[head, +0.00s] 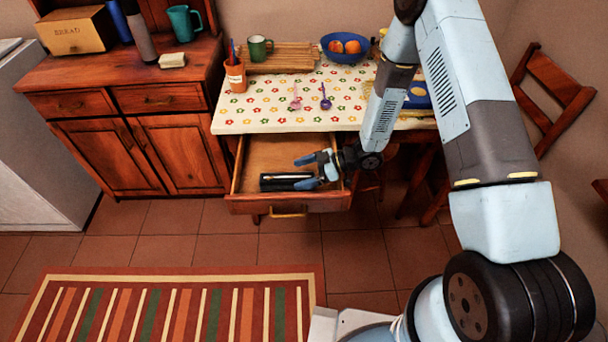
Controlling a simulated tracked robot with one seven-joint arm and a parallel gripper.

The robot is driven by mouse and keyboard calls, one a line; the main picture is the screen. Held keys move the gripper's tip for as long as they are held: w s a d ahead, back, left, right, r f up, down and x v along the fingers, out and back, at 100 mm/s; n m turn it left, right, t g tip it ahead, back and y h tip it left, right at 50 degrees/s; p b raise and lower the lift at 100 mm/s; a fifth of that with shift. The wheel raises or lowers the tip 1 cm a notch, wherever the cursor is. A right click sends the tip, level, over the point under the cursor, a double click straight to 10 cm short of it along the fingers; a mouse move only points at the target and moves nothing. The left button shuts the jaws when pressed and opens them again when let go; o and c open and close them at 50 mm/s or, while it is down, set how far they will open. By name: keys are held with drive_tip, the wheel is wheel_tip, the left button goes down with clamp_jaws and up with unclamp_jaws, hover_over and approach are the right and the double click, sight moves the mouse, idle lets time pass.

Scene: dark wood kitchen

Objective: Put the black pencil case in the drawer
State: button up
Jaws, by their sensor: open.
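The black pencil case (281,182) lies inside the open drawer (262,152), near its front panel. The drawer is pulled out from under the table with the flowered cloth. My gripper (302,171) is open over the right part of the drawer, its fingers pointing left. One finger is close to the right end of the pencil case; I cannot tell whether they touch. The case appears to rest on the drawer floor.
The table (250,122) holds an orange pen cup (235,77), a green mug (259,48), a blue fruit bowl (346,48) and two spoons. A wooden cabinet (130,115) stands left, a chair (545,95) right. The tiled floor before the drawer is free.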

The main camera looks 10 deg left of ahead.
drive_tip(key=v, duration=1.2)
drive_tip(key=shift+r, duration=0.15)
drive_tip(key=shift+w+r, duration=0.15)
drive_tip(key=shift+w, duration=0.05)
drive_tip(key=w+d+r+m+t+h, duration=0.2)
drive_tip(key=w+d+r+t+h, duration=0.15)
drive_tip(key=w+r, duration=0.25)
drive_tip(key=w+d+r+m+t+h, duration=0.2)
drive_tip(key=w+d+r+t, duration=0.25)
drive_tip(key=w+r, duration=0.2)
drive_tip(key=d+r+m+t+h, duration=0.5)
drive_tip(key=d+r, duration=0.5)
drive_tip(key=r, duration=0.6)
drive_tip(key=s+d+r+m+g+h, duration=0.1)
drive_tip(key=s+d+r+m+h, duration=0.3)
drive_tip(key=s+d+r+m, duration=0.55)
drive_tip(key=s+a+r+m+g, duration=0.1)
drive_tip(key=s+r, duration=0.1)
drive_tip(key=s, duration=0.9)
drive_tip(key=s+a+r+m+g+y, duration=0.1)
drive_tip(key=s+r+g, duration=0.1)
drive_tip(key=s, duration=1)
